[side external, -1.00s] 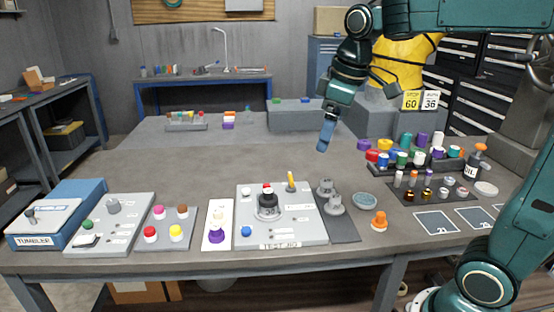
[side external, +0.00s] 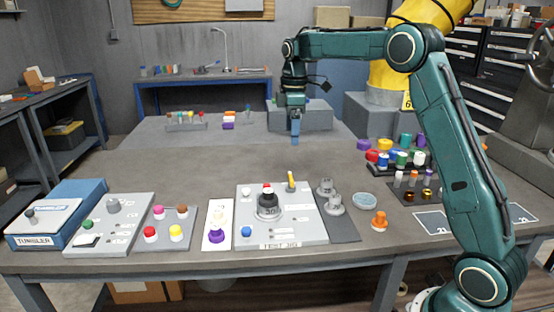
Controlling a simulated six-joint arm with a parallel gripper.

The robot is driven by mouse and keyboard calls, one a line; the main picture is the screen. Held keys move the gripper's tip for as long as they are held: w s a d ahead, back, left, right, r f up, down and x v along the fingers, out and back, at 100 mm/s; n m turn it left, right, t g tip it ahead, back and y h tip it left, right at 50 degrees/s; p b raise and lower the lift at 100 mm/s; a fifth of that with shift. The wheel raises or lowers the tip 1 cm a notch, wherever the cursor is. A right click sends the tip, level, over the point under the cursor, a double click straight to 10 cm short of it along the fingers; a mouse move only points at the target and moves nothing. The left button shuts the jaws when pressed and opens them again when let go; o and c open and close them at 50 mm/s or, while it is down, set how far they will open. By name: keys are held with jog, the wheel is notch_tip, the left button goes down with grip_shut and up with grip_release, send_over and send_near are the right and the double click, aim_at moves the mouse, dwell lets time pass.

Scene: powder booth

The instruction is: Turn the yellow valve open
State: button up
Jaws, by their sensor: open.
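The yellow valve lever (side external: 291,181) stands near the back right corner of the grey TEST JIG plate (side external: 301,231), in the side external view. It is nearly upright and leans slightly left at its top. My gripper (side external: 295,140) points down over the far part of the table, above and behind the yellow lever. It is apart from the lever and empty. Its fingers overlap in this view, so the gap between them is hard to see.
Grey fittings (side external: 333,205) lie to the right, near a blue-grey dish (side external: 364,198) and an orange knob (side external: 379,221). Several coloured caps crowd the table's right side.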

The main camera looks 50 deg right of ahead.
aim_at(291, 176)
jog(key=shift+w+d+f, duration=0.35)
jog(key=shift+d+f, duration=0.05)
jog(key=shift+f, duration=0.05)
notch_tip(291, 176, down, 14)
jog(key=shift+r, duration=0.1)
dwell(0.7)
jog(key=shift+c, duration=0.4)
jog(key=c, duration=0.9)
